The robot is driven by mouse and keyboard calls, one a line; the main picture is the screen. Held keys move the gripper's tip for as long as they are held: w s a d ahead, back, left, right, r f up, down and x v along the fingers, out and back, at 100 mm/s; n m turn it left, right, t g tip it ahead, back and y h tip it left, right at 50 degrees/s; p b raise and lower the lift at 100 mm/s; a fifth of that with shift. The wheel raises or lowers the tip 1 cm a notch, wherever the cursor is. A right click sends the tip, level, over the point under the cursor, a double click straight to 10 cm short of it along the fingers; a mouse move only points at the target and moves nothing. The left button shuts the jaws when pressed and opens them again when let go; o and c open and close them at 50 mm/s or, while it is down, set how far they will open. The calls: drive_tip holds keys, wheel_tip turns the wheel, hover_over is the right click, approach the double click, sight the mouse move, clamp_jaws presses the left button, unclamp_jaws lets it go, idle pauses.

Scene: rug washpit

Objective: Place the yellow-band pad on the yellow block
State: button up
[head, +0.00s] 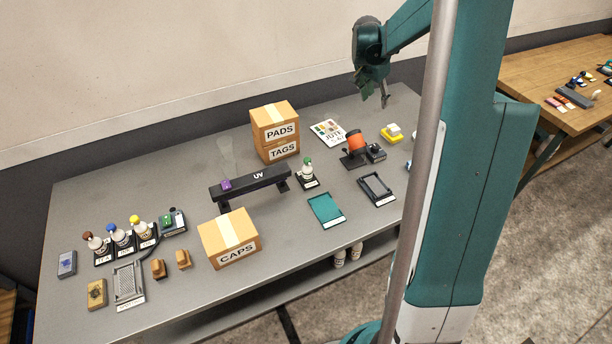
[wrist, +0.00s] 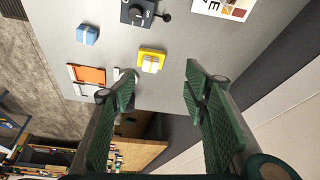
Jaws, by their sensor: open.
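A yellow block (head: 390,137) lies near the back right of the grey bench, with a pale pad (head: 394,129) on top of it. In the wrist view the yellow block (wrist: 143,54) also bears this pale pad (wrist: 151,64), which seems to have a yellow stripe. I cannot tell for sure that it is the yellow-band pad. My gripper (head: 376,97) is open and empty, held above the bench behind the yellow block. In the wrist view my gripper (wrist: 158,80) shows both fingers wide apart, with the block beyond them.
A blue block (wrist: 87,34) and an orange panel (wrist: 90,75) lie near the yellow block. A black device with an orange top (head: 356,142) stands left of it. The PADS box (head: 275,122) is further left. My column hides part of the bench's right end.

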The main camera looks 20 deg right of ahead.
drive_tip(key=s+a+r+n+t, duration=0.15)
drive_tip(key=s+a+r, duration=0.25)
drive_tip(key=a, duration=0.4)
drive_tip(key=s+a+r+n+t+y, duration=0.1)
drive_tip(key=s+a+r+n, duration=0.25)
drive_tip(key=a, duration=0.55)
drive_tip(key=s+a+r+n+t, duration=0.1)
drive_tip(key=s+a+r+n, duration=0.1)
drive_tip(key=s+a+r, duration=0.45)
drive_tip(key=s+a+f+n+t+y, duration=0.1)
drive_tip(key=s+a+n, duration=0.3)
drive_tip(key=s+a, duration=0.5)
drive_tip(key=s+a+f+n+t+y, duration=0.1)
drive_tip(key=s+a+f+n+y, duration=0.1)
drive_tip(key=s+a, duration=0.7)
drive_tip(key=a+f+n, duration=0.1)
drive_tip(key=a+n, duration=0.1)
drive_tip(key=shift+s+a, duration=0.35)
drive_tip(key=shift+a, duration=0.05)
